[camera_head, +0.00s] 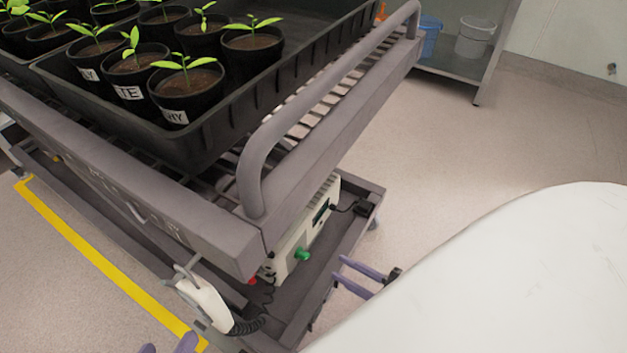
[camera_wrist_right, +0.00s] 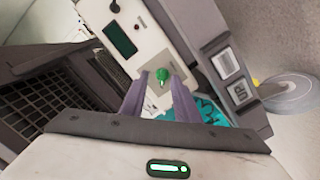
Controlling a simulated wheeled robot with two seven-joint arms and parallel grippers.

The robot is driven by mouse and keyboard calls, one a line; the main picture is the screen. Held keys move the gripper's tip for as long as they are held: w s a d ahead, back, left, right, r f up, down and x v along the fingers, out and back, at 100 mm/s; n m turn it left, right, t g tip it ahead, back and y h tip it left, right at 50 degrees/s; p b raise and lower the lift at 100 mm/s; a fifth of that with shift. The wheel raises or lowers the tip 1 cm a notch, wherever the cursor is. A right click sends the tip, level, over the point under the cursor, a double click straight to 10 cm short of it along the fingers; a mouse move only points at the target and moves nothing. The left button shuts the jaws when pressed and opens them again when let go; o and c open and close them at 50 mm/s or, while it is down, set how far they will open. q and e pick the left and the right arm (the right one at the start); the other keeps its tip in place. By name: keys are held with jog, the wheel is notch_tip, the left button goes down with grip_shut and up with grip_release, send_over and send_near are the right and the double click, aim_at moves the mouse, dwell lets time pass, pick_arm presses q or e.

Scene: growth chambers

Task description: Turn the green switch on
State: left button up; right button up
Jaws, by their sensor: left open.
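The green switch (camera_head: 302,254) is a small round knob on the front of a cream control box (camera_head: 287,262) low on the cart, under its top frame. In the right wrist view the switch (camera_wrist_right: 162,76) shows beyond and between the fingertips. My right gripper (camera_head: 363,277) is open and empty, to the right of the box and apart from it. Its two purple fingers also show in the right wrist view (camera_wrist_right: 158,88). My left gripper (camera_head: 168,346) is open at the bottom edge, mostly cut off, far left of the switch. I cannot read the switch's position.
The cart's handle rail (camera_head: 250,165) and frame stand above the box. A black tray (camera_head: 225,120) of potted seedlings sits on top. A white handset (camera_head: 205,302) with a coiled cord hangs at the cart's front corner. A red button (camera_head: 252,281) shows beside the box. Floor to the right is clear.

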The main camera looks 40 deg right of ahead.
aim_at(308, 257)
jog(key=shift+n+y, duration=0.3)
jog(key=shift+y, duration=0.4)
jog(key=x, duration=0.3)
jog(key=a+x, duration=0.1)
jog(key=x, duration=0.1)
jog(key=b+x, duration=0.1)
jog(key=x, duration=0.2)
jog(key=shift+a+r, duration=0.25)
jog(key=shift+a, duration=0.15)
grip_shut()
